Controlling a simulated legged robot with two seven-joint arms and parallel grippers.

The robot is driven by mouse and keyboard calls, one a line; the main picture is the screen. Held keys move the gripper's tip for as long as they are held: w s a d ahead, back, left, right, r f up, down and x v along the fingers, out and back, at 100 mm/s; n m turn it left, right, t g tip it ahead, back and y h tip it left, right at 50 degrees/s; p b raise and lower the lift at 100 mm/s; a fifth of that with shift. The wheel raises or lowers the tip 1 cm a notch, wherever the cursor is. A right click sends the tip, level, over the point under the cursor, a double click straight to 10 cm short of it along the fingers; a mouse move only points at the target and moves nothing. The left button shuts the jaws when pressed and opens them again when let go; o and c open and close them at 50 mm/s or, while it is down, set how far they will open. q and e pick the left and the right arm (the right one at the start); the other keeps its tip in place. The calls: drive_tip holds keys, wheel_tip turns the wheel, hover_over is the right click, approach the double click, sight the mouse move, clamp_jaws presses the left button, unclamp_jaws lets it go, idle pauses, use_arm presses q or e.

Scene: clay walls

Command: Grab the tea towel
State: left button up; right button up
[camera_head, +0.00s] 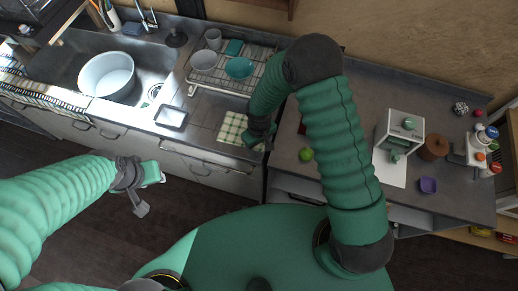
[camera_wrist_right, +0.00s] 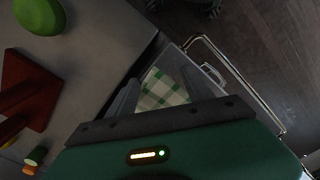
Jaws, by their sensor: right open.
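The tea towel (camera_head: 232,128) is a green-and-white checked cloth. It lies at the front edge of the counter, left of my right gripper. My right gripper (camera_head: 258,140) is at its right side, pointing down. In the right wrist view the towel (camera_wrist_right: 165,88) shows between the two open fingers of the right gripper (camera_wrist_right: 158,85); I cannot tell whether they touch it. Part of the towel is hidden behind the gripper body. My left gripper (camera_head: 146,190) hangs over the floor, away from the counter; its finger opening is unclear.
A dish rack (camera_head: 228,70) with cups and bowls stands behind the towel. A sink with a white basin (camera_head: 107,75) is at the left. A green apple (camera_head: 306,154) lies right of the gripper. A coffee machine (camera_head: 400,133) stands farther right. Drawers run below the counter edge.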

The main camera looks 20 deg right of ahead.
drive_tip(key=shift+s+a+f, duration=0.2)
drive_tip(key=shift+s+a, duration=0.05)
drive_tip(key=shift+a, duration=0.05)
drive_tip(key=c, duration=0.6)
use_arm(q)
drive_tip(key=shift+a+f, duration=0.1)
drive_tip(key=shift+a, duration=0.1)
use_arm(e)
clamp_jaws()
